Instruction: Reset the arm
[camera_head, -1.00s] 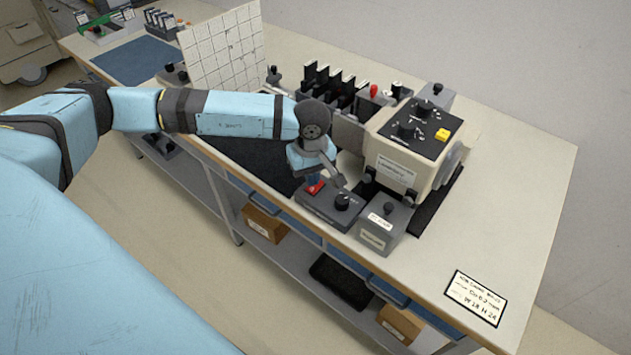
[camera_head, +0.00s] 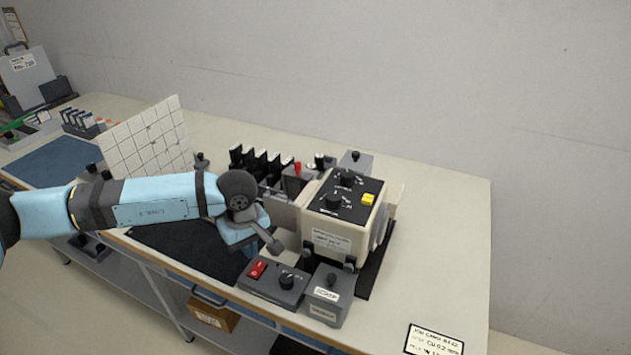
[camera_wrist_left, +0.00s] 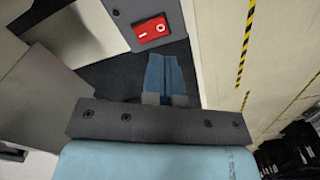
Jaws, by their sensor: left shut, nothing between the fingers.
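My left gripper (camera_head: 249,250) reaches in from the left, pointing down over the workbench. Its blue fingers show clearly in the left wrist view (camera_wrist_left: 165,78), pressed together and empty. They are above a dark mat, next to the grey box (camera_head: 262,288) with a red rocker switch (camera_head: 257,269) and a black knob. The red switch also shows in the left wrist view (camera_wrist_left: 150,31), ahead of the fingertips and apart from them in the picture. The exact height of the fingers over the bench is hard to tell. My right gripper is not in view.
A cream machine (camera_head: 336,237) with black knobs and a yellow button stands right of the gripper. A small grey box (camera_head: 330,301) is in front of it. A white gridded board (camera_head: 147,140) stands at left behind the arm. The bench's right end (camera_head: 445,255) is mostly clear.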

